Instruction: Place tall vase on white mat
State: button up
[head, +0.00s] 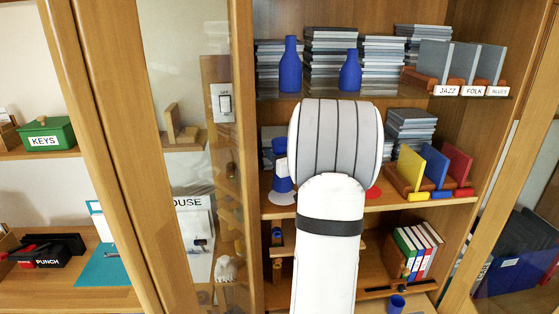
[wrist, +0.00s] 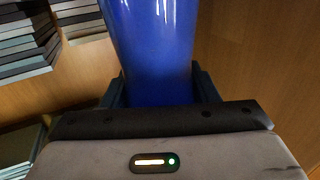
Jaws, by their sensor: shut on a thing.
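In the wrist view my gripper (wrist: 160,90) is shut on a glossy blue vase (wrist: 150,40), with a finger on each side. In the head view my arm hides most of the gripper. Blue parts of a vase (head: 283,184) show just left of my arm, with a pale piece across them. The white mat (head: 281,198) lies on the middle shelf directly below. I cannot tell whether the vase touches it. A tall narrow-necked blue vase (head: 290,68) and a shorter blue vase (head: 350,73) stand on the upper shelf.
A red mat (head: 374,192) is partly hidden behind my arm. Coloured dividers (head: 433,166) stand to the right on the middle shelf. Stacks of cases (head: 330,55) fill the upper shelf. A cabinet post (head: 243,150) stands close on the left.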

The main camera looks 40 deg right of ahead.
notch_tip(320, 180, down, 2)
jog(key=shift+d+f, duration=0.1)
jog(key=shift+f, duration=0.15)
jog(key=shift+f, duration=0.15)
jog(key=o, duration=1.2)
